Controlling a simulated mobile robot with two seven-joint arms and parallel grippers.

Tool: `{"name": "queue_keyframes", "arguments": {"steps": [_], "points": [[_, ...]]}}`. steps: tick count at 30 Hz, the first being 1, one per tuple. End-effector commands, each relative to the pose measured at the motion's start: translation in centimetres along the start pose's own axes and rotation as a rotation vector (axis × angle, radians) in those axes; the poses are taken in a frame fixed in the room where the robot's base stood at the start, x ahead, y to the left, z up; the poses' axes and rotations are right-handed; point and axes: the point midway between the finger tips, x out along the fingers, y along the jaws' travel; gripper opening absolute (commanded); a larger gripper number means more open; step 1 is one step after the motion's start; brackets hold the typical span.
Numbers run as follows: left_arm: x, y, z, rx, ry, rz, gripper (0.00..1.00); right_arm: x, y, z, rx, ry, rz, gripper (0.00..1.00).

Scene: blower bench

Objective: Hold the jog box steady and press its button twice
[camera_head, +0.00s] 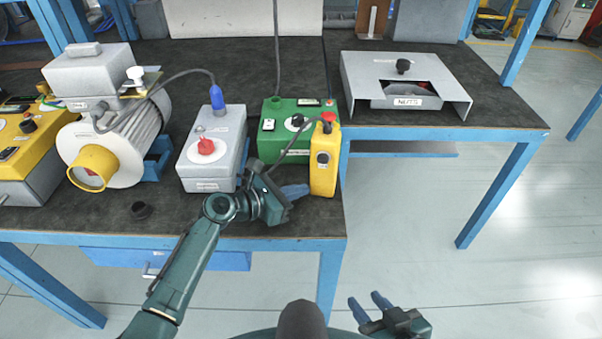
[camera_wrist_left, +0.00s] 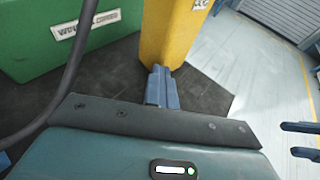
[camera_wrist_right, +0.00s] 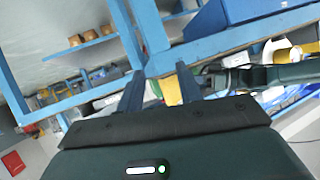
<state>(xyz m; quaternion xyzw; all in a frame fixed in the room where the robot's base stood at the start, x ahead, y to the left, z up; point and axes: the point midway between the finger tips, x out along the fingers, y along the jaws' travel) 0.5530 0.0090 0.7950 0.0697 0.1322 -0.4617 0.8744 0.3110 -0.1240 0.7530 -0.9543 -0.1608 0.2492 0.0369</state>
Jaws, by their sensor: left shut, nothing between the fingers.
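The jog box is a yellow upright box (camera_head: 323,160) with a red button (camera_head: 328,117) on top and a round dark knob on its front. It stands at the bench's front right corner, and its lower part shows in the left wrist view (camera_wrist_left: 172,30). My left gripper (camera_head: 303,189) is shut and empty, its fingertips at the lower left side of the jog box; the left wrist view shows the closed fingers (camera_wrist_left: 161,75) close to its base, and whether they touch I cannot tell. My right gripper (camera_head: 369,302) is open and empty, low in front of the bench.
A green box (camera_head: 275,141) stands behind the jog box, with a cable nearby. A grey box with a red switch (camera_head: 205,165) and a motor (camera_head: 125,130) stand left. A grey stand (camera_head: 440,85) is on the right bench.

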Motion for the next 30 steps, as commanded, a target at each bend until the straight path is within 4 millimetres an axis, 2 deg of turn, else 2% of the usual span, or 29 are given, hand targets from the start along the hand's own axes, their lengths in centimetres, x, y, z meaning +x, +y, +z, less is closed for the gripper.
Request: {"name": "queue_keyframes", "arguments": {"steps": [1, 13, 30], "points": [[0.01, 0.0, 0.0, 0.0, 0.0, 0.0, 0.0, 0.0, 0.0, 0.02, 0.0, 0.0, 0.0, 0.31], [-0.01, 0.03, 0.0, 0.0, 0.0, 0.001, 0.0, 0.0, 0.02, 0.05, 0.0, -0.001, 0.0, 0.0], [-0.02, 0.03, 0.0, 0.0, 0.0, 0.001, 0.0, 0.01, 0.04, 0.06, 0.0, -0.001, 0.001, 0.0]]}}
